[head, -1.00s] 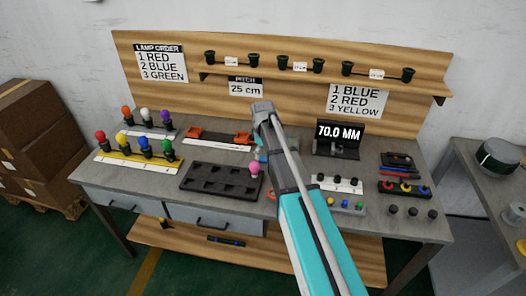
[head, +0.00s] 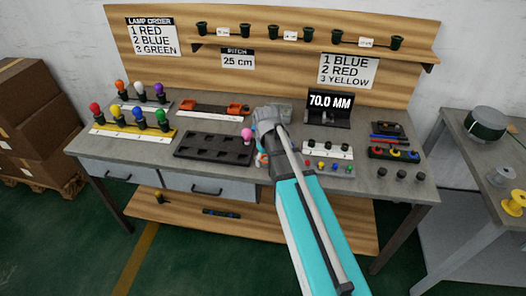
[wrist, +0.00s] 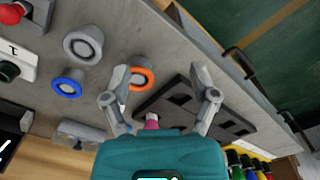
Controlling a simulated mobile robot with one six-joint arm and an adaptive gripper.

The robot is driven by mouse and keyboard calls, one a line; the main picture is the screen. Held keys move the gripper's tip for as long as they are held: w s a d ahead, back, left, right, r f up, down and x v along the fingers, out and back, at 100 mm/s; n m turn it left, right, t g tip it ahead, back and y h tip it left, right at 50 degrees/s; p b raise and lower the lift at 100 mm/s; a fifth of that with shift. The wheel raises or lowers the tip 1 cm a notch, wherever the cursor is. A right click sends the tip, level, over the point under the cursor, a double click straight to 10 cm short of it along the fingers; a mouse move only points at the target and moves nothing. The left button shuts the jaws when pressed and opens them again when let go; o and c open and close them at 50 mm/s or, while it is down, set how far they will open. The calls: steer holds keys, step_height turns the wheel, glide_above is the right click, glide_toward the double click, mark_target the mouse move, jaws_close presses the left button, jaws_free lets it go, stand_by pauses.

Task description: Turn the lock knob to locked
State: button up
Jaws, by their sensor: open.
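No part is clearly recognisable as the lock knob. A pink rounded piece (head: 247,134) stands at the right end of the black tray (head: 184,150). In the wrist view the pink piece (wrist: 152,121) shows just beyond my gripper's body, partly hidden. My gripper (wrist: 161,84) is open and empty, pointing down over the bench. An orange ring (wrist: 143,78) lies beside its left finger, with a blue ring (wrist: 67,83) and a grey ring (wrist: 83,44) farther left. In the head view my arm hides the fingertips.
The bench (head: 90,148) holds bulbs on stands at left, an orange-ended fixture (head: 236,107) behind the tray and a 70.0 MM display (head: 329,100). Small knobs and black caps (head: 399,174) stand at the right. A second table (head: 470,160) is farther right.

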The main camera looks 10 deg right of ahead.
steer(key=s+f+m+b, duration=0.4)
steer(key=s+f, duration=0.1)
steer(key=s, duration=0.7)
steer(key=shift+s, duration=0.25)
steer(key=shift+c, duration=1.2)
